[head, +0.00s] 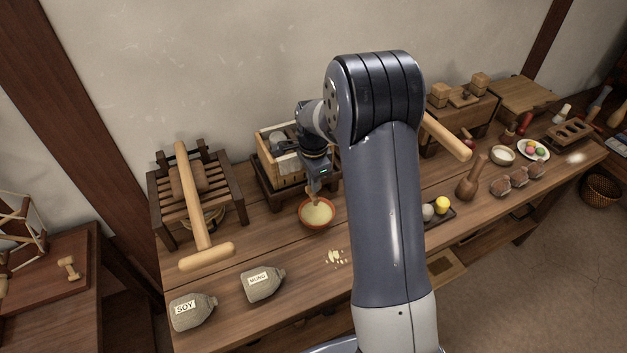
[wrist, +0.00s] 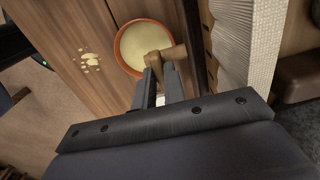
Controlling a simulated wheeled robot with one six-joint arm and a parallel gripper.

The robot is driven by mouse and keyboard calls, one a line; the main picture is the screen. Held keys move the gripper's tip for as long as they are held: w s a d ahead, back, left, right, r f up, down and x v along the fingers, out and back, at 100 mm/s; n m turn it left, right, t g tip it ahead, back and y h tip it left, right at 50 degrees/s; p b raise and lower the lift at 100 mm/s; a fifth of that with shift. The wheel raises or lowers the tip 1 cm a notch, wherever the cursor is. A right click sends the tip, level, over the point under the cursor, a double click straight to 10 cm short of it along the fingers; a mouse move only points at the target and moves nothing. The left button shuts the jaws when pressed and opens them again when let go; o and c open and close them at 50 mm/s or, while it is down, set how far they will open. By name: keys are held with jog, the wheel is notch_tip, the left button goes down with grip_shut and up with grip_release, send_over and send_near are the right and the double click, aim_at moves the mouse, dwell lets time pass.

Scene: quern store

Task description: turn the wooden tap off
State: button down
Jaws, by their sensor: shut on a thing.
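The wooden tap (wrist: 176,52) shows in the wrist view as a short brown spout with a crosspiece between my fingertips. In the head view the tap (head: 312,188) is small and partly covered by my gripper (head: 317,178), at the front of a slatted wooden box (head: 264,150). My gripper (wrist: 158,75) is shut on the tap's handle. A terracotta bowl (head: 317,225) of pale yellow liquid sits below the tap; the bowl's rim (wrist: 119,42) also shows in the wrist view. I cannot tell whether liquid is flowing.
Pale yellow spills (head: 336,258) lie on the bench in front of the bowl. SOY (head: 193,312) and MUNG (head: 262,284) sacks lie at the front left, near a slatted press (head: 165,215) with a long wooden mallet. My arm hides the bench's middle. A wooden pestle (head: 470,183) stands right.

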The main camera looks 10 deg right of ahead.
jog(key=c, duration=1.5)
grip_release()
notch_tip(320, 180, up, 11)
jog(key=shift+f, duration=0.1)
notch_tip(320, 180, down, 11)
jog(key=shift+r, duration=0.1)
